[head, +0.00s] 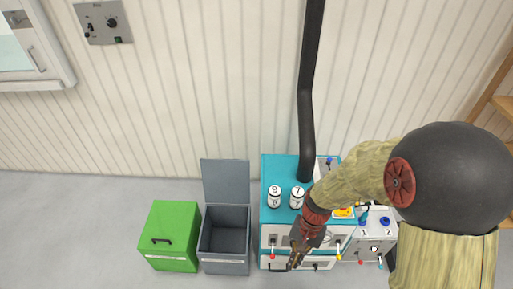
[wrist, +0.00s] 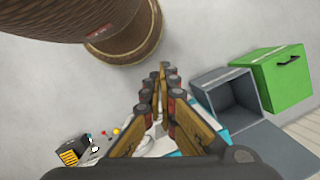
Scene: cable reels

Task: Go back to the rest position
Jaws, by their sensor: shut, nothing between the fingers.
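My gripper (head: 296,260) hangs at the end of my arm in front of the teal-topped machine (head: 279,169), over its white front in the head view. In the wrist view my gripper (wrist: 163,78) shows its fingers brought together, with nothing between them. Two white reels marked with numbers, the left reel (head: 274,196) and the right reel (head: 297,196), stand upright on the teal top to the left of my arm. My forearm hides part of the machine's right side.
An open grey bin (head: 226,215) and a closed green box (head: 172,235) stand on the floor left of the machine. A black pipe (head: 305,110) rises from the machine. A small white panel unit (head: 374,252) stands to its right. Floor at far left is clear.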

